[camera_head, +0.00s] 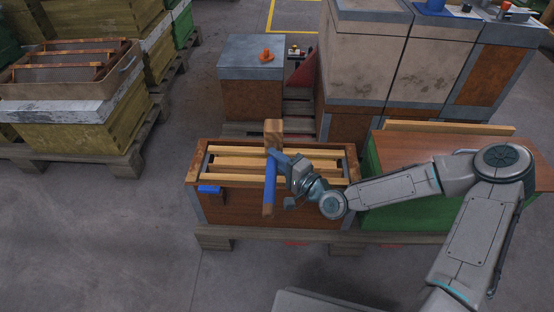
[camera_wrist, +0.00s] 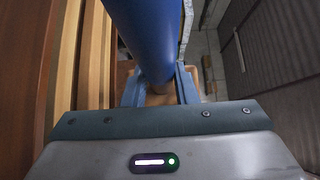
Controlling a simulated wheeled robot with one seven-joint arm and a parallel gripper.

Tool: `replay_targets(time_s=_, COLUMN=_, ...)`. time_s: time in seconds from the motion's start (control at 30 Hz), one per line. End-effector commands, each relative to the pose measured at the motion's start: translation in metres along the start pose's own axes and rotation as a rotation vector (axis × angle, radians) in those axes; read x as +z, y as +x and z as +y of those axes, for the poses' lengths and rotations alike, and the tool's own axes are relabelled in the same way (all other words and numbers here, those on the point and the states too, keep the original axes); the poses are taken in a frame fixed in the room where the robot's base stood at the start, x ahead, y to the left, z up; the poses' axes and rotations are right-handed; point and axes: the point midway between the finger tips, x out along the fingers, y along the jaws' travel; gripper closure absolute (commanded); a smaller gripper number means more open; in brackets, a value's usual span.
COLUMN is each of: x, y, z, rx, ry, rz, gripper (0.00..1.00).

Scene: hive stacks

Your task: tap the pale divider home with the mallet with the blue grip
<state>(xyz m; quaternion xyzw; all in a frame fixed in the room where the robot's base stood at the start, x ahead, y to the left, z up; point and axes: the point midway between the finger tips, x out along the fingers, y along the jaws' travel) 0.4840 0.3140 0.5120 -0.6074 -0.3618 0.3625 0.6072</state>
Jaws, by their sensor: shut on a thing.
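The mallet has a wooden block head (camera_head: 273,132) and a blue grip (camera_head: 270,182). My gripper (camera_head: 279,158) is shut on the blue grip and holds the mallet over an open brown hive box (camera_head: 270,207). In the wrist view the blue grip (camera_wrist: 144,35) runs between my two fingers (camera_wrist: 158,90). The mallet head is at the box's far side in the head view. Several pale wooden bars (camera_head: 235,163) lie across the box. I cannot tell which bar is the pale divider, or whether the mallet touches one. The mallet and my gripper hide part of the bars.
A green box (camera_head: 376,184) with a brown lid stands close on the right. A grey-lidded box (camera_head: 252,72) and tall pale stacks (camera_head: 362,68) stand behind. Yellow-green hive boxes (camera_head: 75,137) on pallets stand left. The floor at front left is clear.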

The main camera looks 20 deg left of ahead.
Motion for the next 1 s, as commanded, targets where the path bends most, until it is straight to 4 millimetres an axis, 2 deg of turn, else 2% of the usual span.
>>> replay_targets(time_s=0.23, x=0.000, y=0.000, z=0.004, rx=-0.002, ry=-0.001, rz=0.000, gripper=1.00)
replay_targets(time_s=0.57, x=0.000, y=0.000, z=0.068, rx=-0.003, ry=0.000, rz=0.000, gripper=1.00)
replay_targets(time_s=0.6, x=0.000, y=0.000, z=0.057, rx=-0.003, ry=-0.002, rz=0.000, gripper=1.00)
replay_targets(time_s=0.77, x=0.000, y=0.000, z=0.046, rx=-0.002, ry=-0.001, rz=0.000, gripper=1.00)
replay_targets(time_s=1.0, x=0.000, y=0.000, z=0.009, rx=-0.002, ry=-0.001, rz=0.000, gripper=1.00)
